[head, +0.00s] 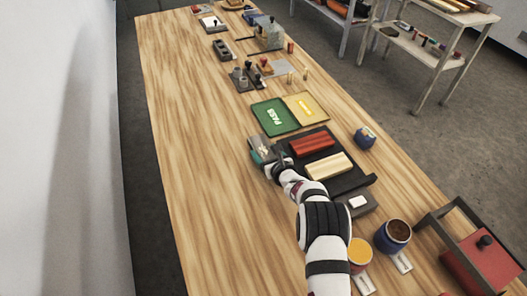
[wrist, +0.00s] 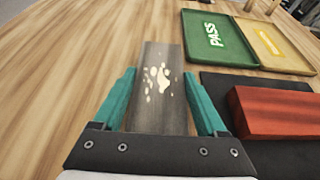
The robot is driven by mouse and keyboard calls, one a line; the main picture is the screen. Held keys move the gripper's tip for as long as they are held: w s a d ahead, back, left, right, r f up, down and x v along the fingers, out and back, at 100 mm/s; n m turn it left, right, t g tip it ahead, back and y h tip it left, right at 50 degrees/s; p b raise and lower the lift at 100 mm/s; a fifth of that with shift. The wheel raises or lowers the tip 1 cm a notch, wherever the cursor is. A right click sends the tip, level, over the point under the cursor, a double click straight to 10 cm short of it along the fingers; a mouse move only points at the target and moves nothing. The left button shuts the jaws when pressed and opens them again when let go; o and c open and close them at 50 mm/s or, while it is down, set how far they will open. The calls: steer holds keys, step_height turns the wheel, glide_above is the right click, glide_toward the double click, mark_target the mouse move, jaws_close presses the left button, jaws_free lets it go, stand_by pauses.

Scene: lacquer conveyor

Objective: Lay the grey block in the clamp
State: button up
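The grey block (wrist: 160,88) has a dark, streaked top with cream-white specks. In the wrist view it lies lengthwise between the two teal fingers of my gripper (wrist: 162,72), which sit close against its long sides. In the head view the grey block (head: 259,143) shows at the end of my gripper (head: 263,155), left of the black tray. My gripper appears shut on it. I cannot tell how high it is above the table. I cannot identify the clamp for sure; small dark fixtures (head: 241,77) stand farther up the table.
The black tray (head: 352,180) holds a red block (head: 312,145) and a cream block (head: 328,165). Beyond it lie a green PASS tray (head: 270,117) and a yellow tray (head: 305,107). Cups (head: 398,233) and a red-and-black box (head: 483,262) stand nearer. The table's left side is clear.

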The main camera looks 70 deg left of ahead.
mark_target(267, 153)
steer(key=c, duration=0.9)
steer(key=r, duration=0.4)
steer(key=shift+w+d+r, duration=0.2)
steer(key=shift+w+r, duration=0.05)
steer(key=shift+r, duration=0.1)
steer(key=w+d+r+m+t+h, duration=0.1)
steer(key=w+d+r+m+t, duration=0.1)
steer(key=w+d+r, duration=0.75)
steer(key=w+d+r+m+t, duration=0.25)
steer(key=w+d+r, duration=0.45)
steer(key=d, duration=0.6)
steer(key=w+d+r+m+t+h, duration=0.1)
steer(key=w+d+r+m+t, duration=0.1)
steer(key=w+d+r, duration=0.85)
steer(key=s+d+r+m+t+h, duration=0.2)
steer(key=d+r, duration=0.1)
steer(key=d, duration=0.7)
steer(key=s+d+r+m+t+h, duration=0.2)
steer(key=s+d+r+m+h, duration=0.1)
steer(key=d, duration=0.8)
steer(key=s+d+r+m+t+h, duration=0.2)
steer(key=d+r+m, duration=0.1)
steer(key=d, duration=0.7)
steer(key=shift+s+d+r, duration=0.15)
steer(key=shift+s+d, duration=0.2)
steer(key=shift+d, duration=0.05)
